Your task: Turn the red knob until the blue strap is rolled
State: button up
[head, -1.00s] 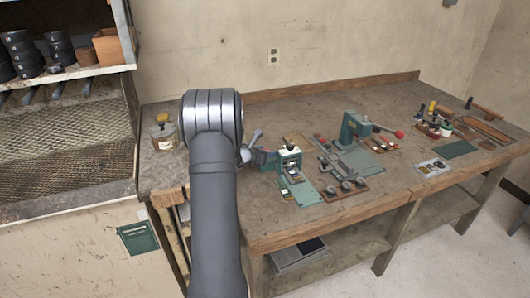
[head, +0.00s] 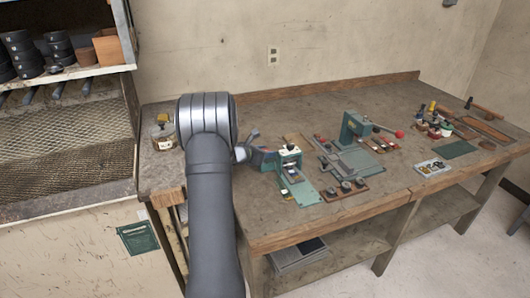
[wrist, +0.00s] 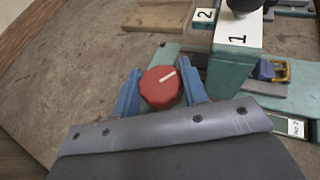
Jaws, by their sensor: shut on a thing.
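In the wrist view the red knob (wrist: 161,87), with a white mark pointing to the upper right, sits between the two blue fingers of my gripper (wrist: 160,90), which are shut on it. The knob is on the left side of a green machine (wrist: 232,72) with white labels 1 and 2. A short piece of the blue strap (wrist: 264,70) with a brass buckle shows at the machine's right side; the rest is hidden. In the head view my gripper (head: 262,158) reaches the left side of the same machine (head: 289,160).
The machine stands on a wooden workbench (head: 260,120). A second green press (head: 355,130) with a red-tipped lever and small wooden trays lie to its right. A jar (head: 163,133) stands at the bench's left end. Bare bench lies behind the machine.

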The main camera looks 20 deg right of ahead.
jog(key=o, duration=0.7)
jog(key=v, duration=1.2)
